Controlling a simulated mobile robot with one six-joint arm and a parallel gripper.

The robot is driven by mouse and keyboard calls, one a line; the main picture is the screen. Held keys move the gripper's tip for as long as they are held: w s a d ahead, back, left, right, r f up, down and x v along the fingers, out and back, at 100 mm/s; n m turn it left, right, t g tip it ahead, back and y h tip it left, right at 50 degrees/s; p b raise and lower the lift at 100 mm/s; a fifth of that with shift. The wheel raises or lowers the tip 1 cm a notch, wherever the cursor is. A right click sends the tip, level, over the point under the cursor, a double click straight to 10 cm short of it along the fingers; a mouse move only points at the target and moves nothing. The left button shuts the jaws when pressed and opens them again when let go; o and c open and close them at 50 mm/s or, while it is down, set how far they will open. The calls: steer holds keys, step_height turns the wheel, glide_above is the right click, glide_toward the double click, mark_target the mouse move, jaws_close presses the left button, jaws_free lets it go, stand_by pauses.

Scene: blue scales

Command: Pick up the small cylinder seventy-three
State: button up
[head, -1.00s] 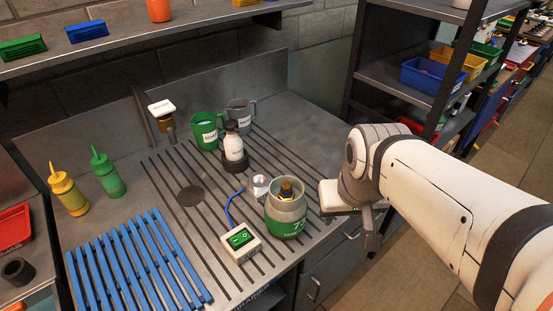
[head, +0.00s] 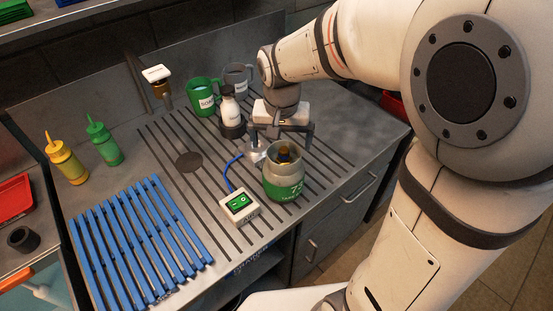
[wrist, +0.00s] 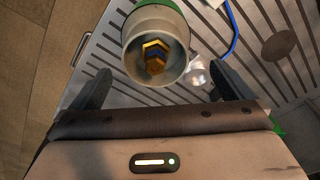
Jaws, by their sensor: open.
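The small cylinder (head: 287,188), grey above with a green band marked 73, stands upright on the slotted worktop in the head view. In the wrist view its open grey rim (wrist: 172,78) is at top centre, with a yellow and dark piece inside. My gripper (head: 281,136) is open, pointing down just behind and above the cylinder. In the wrist view its two fingers (wrist: 162,78) are spread, one at each side below the rim. Nothing is held between them.
A white switch box (head: 239,206) with a blue cable (head: 228,172) and a small clear item (head: 255,152) lie close left of the cylinder. A white bottle (head: 230,110), a green mug (head: 203,97) and a grey mug (head: 238,78) stand behind. A blue rack (head: 150,240) lies front left.

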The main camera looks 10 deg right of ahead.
mark_target(284, 150)
steer(key=f, duration=0.4)
steer(key=w+f+p, duration=0.1)
steer(key=f, duration=0.1)
steer(key=shift+d+f, duration=0.15)
steer(key=shift+d, duration=0.25)
steer(key=shift+s, duration=0.1)
steer(key=c, duration=2)
